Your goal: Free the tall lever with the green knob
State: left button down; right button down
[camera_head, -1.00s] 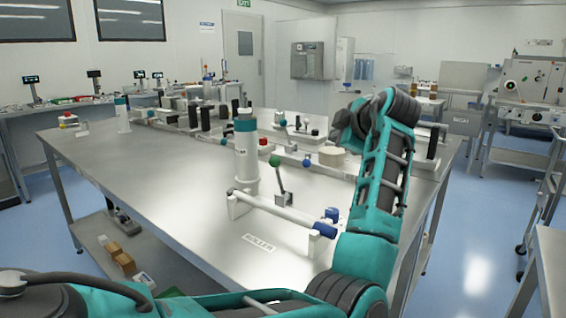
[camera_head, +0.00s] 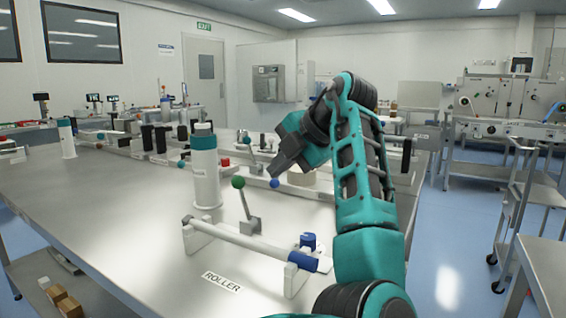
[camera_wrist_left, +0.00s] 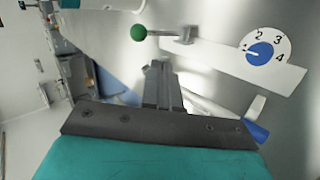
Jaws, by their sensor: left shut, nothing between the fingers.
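The tall lever with the green knob (camera_head: 238,182) stands tilted on a grey bracket (camera_head: 250,225), knob leaning left. The knob (camera_wrist_left: 138,33) also shows at the top of the left wrist view. A long white roller (camera_head: 235,238) with a blue end (camera_head: 302,261) lies in supports in front of the lever base. My left gripper (camera_head: 276,169) is above the table, right of and beyond the green knob, apart from it. Its fingers (camera_wrist_left: 158,68) are shut and empty in the wrist view. My right gripper is not in view.
A white dial (camera_wrist_left: 261,50) with a blue pointer and numbers is right of the lever in the wrist view. A white bottle with a teal cap (camera_head: 204,165) stands behind the lever at left. A ROLLER label (camera_head: 221,282) is in front.

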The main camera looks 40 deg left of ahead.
aim_at(243, 186)
pick_arm(q)
jog(key=shift+w+a+f+b, duration=0.1)
jog(key=shift+a+f+b, duration=0.1)
jog(key=shift+a+f, duration=0.85)
jog(key=shift+w+a+f+b, duration=0.2)
jog(key=shift+a+f, duration=0.2)
jog(key=shift+a, duration=1.3)
jog(key=shift+w+a+f+b, duration=0.1)
jog(key=shift+a+f+b, duration=0.1)
jog(key=shift+a+f, duration=0.85)
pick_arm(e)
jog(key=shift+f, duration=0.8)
pick_arm(q)
jog(key=shift+a+r, duration=0.3)
jog(key=shift+r, duration=0.05)
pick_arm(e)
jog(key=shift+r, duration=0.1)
